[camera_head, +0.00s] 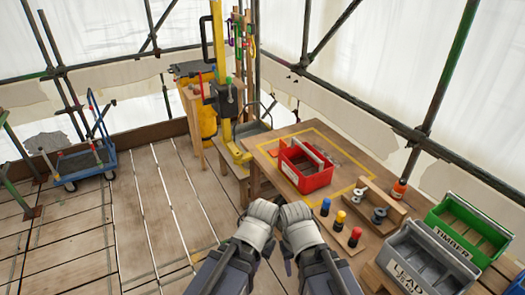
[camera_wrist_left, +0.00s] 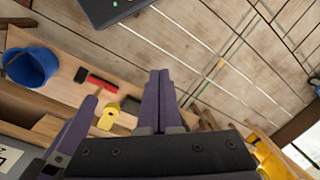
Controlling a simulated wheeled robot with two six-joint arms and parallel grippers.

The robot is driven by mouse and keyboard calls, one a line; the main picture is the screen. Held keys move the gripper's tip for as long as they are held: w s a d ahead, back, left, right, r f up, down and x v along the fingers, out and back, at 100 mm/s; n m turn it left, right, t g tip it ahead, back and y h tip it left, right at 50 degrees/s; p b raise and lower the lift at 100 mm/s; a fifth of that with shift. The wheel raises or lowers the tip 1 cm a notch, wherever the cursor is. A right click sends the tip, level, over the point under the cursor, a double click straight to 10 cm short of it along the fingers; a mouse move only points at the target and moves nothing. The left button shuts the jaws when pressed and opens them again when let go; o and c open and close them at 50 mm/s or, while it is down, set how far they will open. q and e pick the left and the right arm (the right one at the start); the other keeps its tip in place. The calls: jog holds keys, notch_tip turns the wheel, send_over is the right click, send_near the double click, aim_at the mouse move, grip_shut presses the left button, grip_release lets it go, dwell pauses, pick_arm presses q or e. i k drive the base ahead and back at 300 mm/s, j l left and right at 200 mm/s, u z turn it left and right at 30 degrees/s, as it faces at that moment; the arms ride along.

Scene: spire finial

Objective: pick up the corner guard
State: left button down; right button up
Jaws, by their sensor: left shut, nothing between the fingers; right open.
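I cannot single out a corner guard for certain in either view. In the left wrist view a small yellow piece with a hole (camera_wrist_left: 108,116) lies on a wooden board, beside a dark block and a red-handled tool; what it is I cannot tell. My left gripper (camera_wrist_left: 160,74) is shut and empty, its two fingers together above the boards. In the head view my right gripper (camera_head: 281,204) is open and mostly hidden by its pale wrist, in front of the wooden table. Both wrists are close together at the lower middle.
A red tote (camera_head: 318,181) stands on the wooden table (camera_head: 262,158). Grey (camera_head: 410,250) and green (camera_head: 445,215) bins are at the right. A blue trolley (camera_head: 85,160) is far left; the plank floor between is clear.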

aim_at(274, 153)
jog(key=i+j+z, duration=0.15)
jog(key=z, duration=0.55)
jog(key=i+j+z, duration=0.15)
jog(key=j, duration=0.2)
jog(key=i+j+z, duration=0.15)
jog(key=j, duration=0.25)
jog(key=i+j+z, duration=0.2)
jog(key=j, duration=0.2)
jog(key=i+j, duration=0.1)
jog(key=j, duration=0.3)
jog(key=i+j, duration=0.1)
jog(key=j, duration=0.25)
jog(key=i+j, duration=0.1)
jog(key=j, duration=0.3)
